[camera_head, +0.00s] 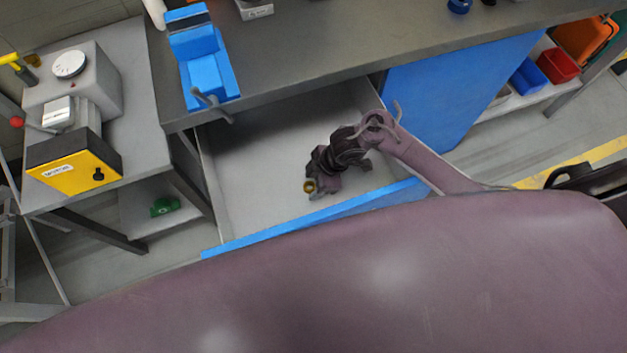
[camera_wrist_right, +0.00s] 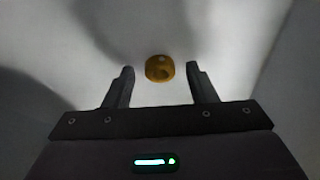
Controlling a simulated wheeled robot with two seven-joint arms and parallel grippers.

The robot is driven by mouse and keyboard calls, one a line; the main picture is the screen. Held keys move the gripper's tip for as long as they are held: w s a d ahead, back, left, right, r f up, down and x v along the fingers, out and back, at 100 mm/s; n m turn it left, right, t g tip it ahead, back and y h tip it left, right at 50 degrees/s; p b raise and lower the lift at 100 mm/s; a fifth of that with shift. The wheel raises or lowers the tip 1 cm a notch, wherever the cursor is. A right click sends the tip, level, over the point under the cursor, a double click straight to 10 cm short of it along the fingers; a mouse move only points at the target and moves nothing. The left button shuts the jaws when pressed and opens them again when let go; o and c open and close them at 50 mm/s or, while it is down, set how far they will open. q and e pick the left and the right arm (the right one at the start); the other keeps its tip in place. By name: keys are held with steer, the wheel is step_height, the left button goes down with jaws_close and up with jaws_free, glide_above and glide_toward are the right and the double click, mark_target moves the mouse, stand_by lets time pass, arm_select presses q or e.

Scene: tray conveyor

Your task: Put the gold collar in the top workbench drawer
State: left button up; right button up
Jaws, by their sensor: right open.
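The top workbench drawer (camera_head: 245,205) is pulled out below the bench top, with a grey inside and a blue front. My right gripper (camera_head: 311,188) is inside the drawer opening, pointing down. The gold collar (camera_head: 309,186) shows at its fingertips in the head view. In the right wrist view the gold collar (camera_wrist_right: 159,68) lies on the pale drawer floor, just beyond and between the two spread fingers (camera_wrist_right: 160,88). No finger touches it there. My left gripper is not in view.
A blue vise (camera_head: 205,65) stands on the grey workbench (camera_head: 300,45) above the drawer. A yellow-fronted machine (camera_head: 75,165) stands on a side table at left. Red and blue bins (camera_head: 557,65) sit on a shelf at right. The drawer floor around the collar looks clear.

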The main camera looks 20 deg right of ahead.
steer(key=p+v, duration=0.1)
steer(key=v, duration=1.1)
steer(key=shift+p, duration=0.4)
steer(key=shift+a+r, duration=0.1)
